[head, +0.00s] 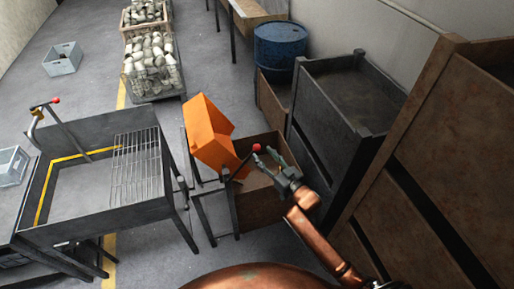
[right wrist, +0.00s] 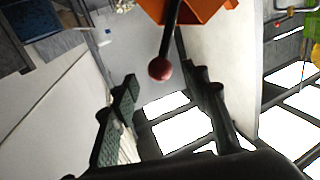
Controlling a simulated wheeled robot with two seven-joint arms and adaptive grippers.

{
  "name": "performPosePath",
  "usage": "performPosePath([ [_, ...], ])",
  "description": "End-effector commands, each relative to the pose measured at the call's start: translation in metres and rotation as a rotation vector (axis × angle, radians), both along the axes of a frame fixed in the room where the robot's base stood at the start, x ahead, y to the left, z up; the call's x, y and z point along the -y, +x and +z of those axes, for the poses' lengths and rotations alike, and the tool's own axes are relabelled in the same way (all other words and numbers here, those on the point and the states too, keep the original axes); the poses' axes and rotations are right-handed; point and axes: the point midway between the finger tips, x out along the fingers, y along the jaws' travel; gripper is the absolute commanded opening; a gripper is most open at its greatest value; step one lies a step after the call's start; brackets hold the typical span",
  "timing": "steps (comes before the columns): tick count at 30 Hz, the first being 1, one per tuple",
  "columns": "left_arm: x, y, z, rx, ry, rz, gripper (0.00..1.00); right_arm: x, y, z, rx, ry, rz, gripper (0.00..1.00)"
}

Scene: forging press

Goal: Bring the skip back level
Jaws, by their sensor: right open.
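The orange skip (head: 207,130) is tipped over on a dark metal stand (head: 212,209), its lower end leaning toward a brown bin (head: 262,203). A lever with a red knob (head: 256,148) rises from the stand, beside the skip. My right gripper (head: 266,155) is open and empty, its fingertips close to the knob. In the right wrist view the red knob (right wrist: 160,68) appears between the two spread fingertips (right wrist: 160,80), with the skip (right wrist: 195,10) behind it; I cannot tell whether they touch. My left gripper is not in view.
A walled table with a grate (head: 135,165) and another red-knobbed lever (head: 56,101) stands left. Dark bins (head: 350,95), a large rusty bin (head: 440,170) and a blue drum (head: 281,48) crowd the right. Pallets of stones (head: 152,65) stand behind. Open floor lies at the upper left.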

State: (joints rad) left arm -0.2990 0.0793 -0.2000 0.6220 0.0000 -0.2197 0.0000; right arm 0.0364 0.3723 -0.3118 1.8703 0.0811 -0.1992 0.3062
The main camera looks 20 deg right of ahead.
Motion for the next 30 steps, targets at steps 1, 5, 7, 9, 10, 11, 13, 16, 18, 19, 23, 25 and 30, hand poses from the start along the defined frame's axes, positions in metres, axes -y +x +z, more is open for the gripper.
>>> performPosePath([
  [1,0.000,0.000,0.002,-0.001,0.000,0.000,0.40,-0.004,0.009,0.002,0.002,0.002,0.000,0.42],
  [5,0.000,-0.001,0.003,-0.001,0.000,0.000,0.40,-0.011,0.028,0.002,0.001,0.000,0.000,0.42],
  [7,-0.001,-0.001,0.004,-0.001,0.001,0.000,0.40,-0.014,0.036,0.001,0.001,0.001,0.000,0.42],
  [9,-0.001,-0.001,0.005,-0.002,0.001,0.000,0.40,-0.016,0.043,0.001,0.001,0.001,0.000,0.42],
  [10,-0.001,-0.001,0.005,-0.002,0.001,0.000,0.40,-0.017,0.045,0.000,0.000,0.001,0.000,0.42],
  [11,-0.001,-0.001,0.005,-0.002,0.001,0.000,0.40,-0.017,0.047,0.000,0.000,0.001,0.000,0.42],
  [13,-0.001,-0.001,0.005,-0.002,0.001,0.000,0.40,-0.018,0.049,0.000,0.000,0.000,0.000,0.42],
  [16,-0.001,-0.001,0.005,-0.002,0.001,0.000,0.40,-0.019,0.050,0.000,0.000,0.000,0.000,0.42],
  [18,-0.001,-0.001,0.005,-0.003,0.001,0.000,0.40,-0.019,0.050,0.000,0.000,0.000,0.000,0.42],
  [19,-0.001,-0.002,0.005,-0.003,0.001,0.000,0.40,-0.019,0.050,0.000,0.000,0.000,0.000,0.42],
  [23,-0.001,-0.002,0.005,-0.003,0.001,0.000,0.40,-0.019,0.050,0.000,0.000,0.000,0.000,0.38],
  [25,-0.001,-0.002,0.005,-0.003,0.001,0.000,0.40,-0.019,0.050,0.000,0.000,0.000,0.000,0.34],
  [30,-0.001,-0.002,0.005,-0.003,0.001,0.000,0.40,-0.018,0.050,0.000,-0.001,0.000,0.000,0.22],
])
